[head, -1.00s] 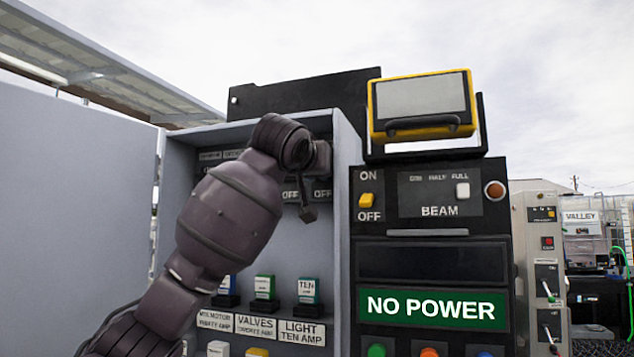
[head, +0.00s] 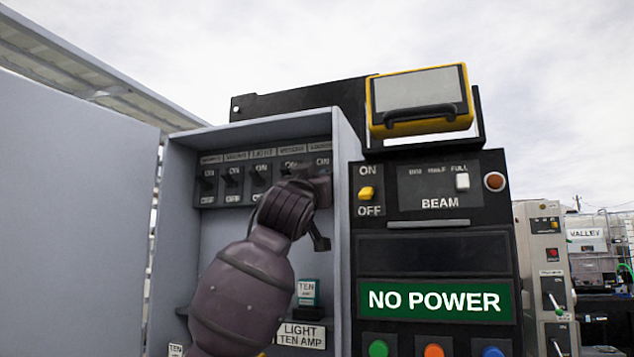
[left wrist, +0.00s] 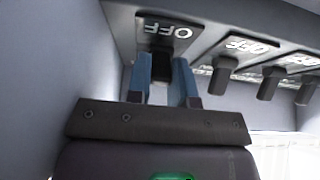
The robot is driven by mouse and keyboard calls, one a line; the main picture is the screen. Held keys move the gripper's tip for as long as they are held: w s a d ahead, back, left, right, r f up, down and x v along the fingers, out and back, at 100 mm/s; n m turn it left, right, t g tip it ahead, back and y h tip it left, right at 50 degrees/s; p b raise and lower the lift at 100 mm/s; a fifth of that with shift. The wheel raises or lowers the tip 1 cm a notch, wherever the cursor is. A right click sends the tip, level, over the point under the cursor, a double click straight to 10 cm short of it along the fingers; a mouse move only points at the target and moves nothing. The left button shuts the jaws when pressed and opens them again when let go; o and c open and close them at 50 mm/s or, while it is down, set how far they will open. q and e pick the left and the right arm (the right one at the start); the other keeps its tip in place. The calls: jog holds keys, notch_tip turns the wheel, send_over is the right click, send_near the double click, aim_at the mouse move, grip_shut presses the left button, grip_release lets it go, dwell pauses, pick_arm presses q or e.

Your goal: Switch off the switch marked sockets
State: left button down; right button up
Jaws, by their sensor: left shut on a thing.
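A row of dark lever switches with ON and OFF marks (head: 232,178) runs across the top of the open grey cabinet. The small name labels above them are too blurred to read surely. My left gripper (head: 322,180) is at the rightmost switch, beside the cabinet's right wall, and my wrist hides that switch's lower half. In the left wrist view my left gripper's blue fingers (left wrist: 164,80) are shut on that switch's dark lever (left wrist: 161,66), close to its OFF mark. Whether the lever is up or down is unclear. My right gripper is not in view.
The cabinet's right wall (head: 343,200) stands close beside my wrist. A light fuse (head: 307,291) sits below, partly behind my arm. To the right is a black panel with a NO POWER sign (head: 433,301) and a yellow ON/OFF switch (head: 366,193). The cabinet door (head: 75,220) is open at left.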

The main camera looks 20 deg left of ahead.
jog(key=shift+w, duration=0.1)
pick_arm(q)
jog(key=shift+r, duration=0.1)
jog(key=c, duration=1)
grip_release()
jog(key=b+v, duration=0.1)
jog(key=v, duration=0.9)
jog(key=shift+s+f, duration=0.3)
jog(key=shift+s, duration=0.05)
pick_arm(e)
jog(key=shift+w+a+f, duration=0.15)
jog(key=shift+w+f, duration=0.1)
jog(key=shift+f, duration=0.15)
